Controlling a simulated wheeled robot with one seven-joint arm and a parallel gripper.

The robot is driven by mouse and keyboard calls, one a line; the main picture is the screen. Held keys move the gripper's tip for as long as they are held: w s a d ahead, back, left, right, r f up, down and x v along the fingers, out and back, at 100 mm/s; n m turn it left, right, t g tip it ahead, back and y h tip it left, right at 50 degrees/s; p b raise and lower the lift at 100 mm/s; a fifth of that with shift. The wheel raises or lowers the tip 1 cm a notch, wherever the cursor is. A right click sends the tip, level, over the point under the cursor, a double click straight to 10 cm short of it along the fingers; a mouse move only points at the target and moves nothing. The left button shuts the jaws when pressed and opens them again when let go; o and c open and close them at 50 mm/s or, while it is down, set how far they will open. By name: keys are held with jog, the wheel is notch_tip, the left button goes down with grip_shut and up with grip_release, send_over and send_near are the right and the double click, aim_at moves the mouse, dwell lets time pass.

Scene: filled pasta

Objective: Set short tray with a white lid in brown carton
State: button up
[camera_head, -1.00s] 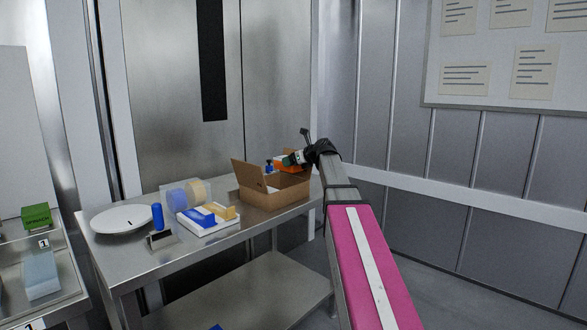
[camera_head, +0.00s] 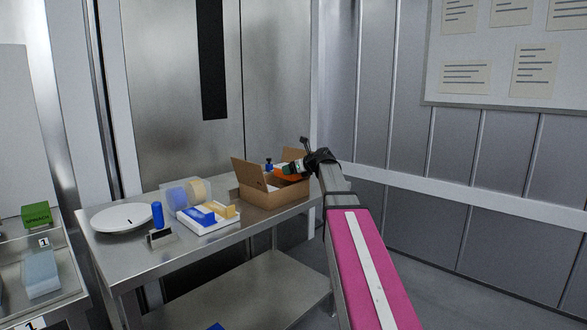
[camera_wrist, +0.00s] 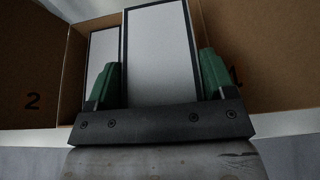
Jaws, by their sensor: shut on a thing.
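The brown carton (camera_head: 275,201) stands open on the right end of the steel table, flaps up. My gripper (camera_head: 289,169) is over it, pointing down. In the wrist view its green fingers (camera_wrist: 158,72) are shut on the two sides of a tray with a white lid and dark rim (camera_wrist: 160,50). In the head view the tray's orange side (camera_head: 288,174) shows at the carton's opening; its underside is hidden. A second white-lidded, dark-rimmed tray (camera_wrist: 102,62) is beside it in the carton, on the left.
Left of the carton are a white box with blue and yellow packs (camera_head: 208,218), a clear container (camera_head: 180,194), a blue cylinder (camera_head: 157,214) and a round white plate-like thing (camera_head: 120,217). A blue-topped bottle (camera_head: 269,165) shows behind the carton.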

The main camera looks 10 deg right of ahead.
jog(key=o, duration=1)
jog(key=shift+r, duration=0.1)
jog(key=shift+r, duration=0.35)
jog(key=v, duration=1.2)
